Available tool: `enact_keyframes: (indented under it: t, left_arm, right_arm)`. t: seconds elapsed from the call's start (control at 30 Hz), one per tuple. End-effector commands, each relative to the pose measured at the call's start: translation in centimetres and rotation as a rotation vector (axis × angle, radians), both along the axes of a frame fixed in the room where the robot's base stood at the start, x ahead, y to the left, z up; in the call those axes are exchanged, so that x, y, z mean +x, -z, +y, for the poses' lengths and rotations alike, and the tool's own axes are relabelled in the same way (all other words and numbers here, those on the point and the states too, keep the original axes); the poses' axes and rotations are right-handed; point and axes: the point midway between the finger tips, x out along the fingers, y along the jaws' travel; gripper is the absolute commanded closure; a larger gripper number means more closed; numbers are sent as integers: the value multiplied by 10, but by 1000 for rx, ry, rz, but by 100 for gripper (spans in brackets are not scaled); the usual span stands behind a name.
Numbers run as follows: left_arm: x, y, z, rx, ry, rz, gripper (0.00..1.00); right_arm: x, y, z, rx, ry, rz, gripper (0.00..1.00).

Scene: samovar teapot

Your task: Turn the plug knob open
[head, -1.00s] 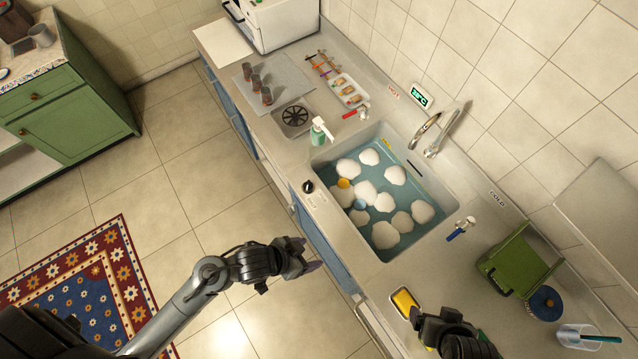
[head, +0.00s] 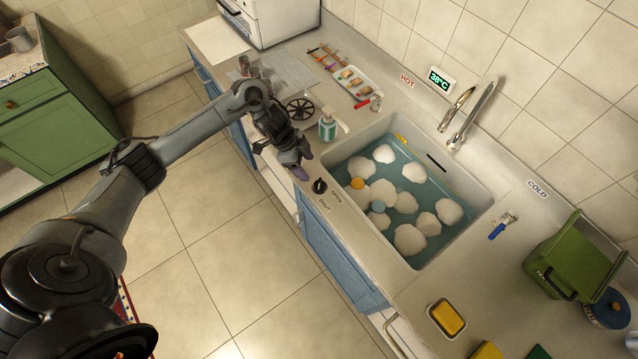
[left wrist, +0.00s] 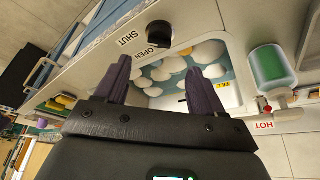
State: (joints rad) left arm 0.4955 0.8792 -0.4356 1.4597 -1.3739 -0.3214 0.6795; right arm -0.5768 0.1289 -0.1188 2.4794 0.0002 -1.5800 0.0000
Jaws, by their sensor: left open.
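The plug knob (head: 319,186) is a small black knob on the counter's front strip, left of the sink, next to the OPEN and SHUT labels. It also shows in the left wrist view (left wrist: 158,33), beyond the fingertips. I cannot tell which label it points to. My left gripper (head: 304,164) is open and empty, just behind and left of the knob in the head view, apart from it. In the left wrist view the two dark purple fingers (left wrist: 156,78) are spread wide with nothing between them. My right gripper is out of view.
The sink (head: 455,168) holds blue water, white foam mounds and a yellow ball. A green soap dispenser (head: 327,128) stands close to the gripper. The counter strip around the knob is clear.

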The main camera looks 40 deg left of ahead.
Motion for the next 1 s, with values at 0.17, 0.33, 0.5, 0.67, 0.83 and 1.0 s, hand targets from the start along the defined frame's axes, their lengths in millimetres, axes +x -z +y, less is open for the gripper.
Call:
enact_keyframes:
  t: [0.17, 0.33, 0.5, 0.67, 0.83, 1.0]
  left_arm:
    - [4, 23, -9, -3, -1, 2, 31]
    - [10, 49, -19, -4, -1, 2, 31]
    - [15, 72, -26, -1, -1, 2, 31]
    - [19, 86, -31, -2, -1, 0, 31]
    - [21, 92, -33, -1, 0, -1, 31]
    - [21, 93, -33, 0, 1, -2, 31]
  right_arm:
    - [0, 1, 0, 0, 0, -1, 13]
    - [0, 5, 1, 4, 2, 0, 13]
    - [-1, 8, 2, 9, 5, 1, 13]
    - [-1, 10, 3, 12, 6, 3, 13]
    - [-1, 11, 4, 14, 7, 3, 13]
    - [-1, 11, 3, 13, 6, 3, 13]
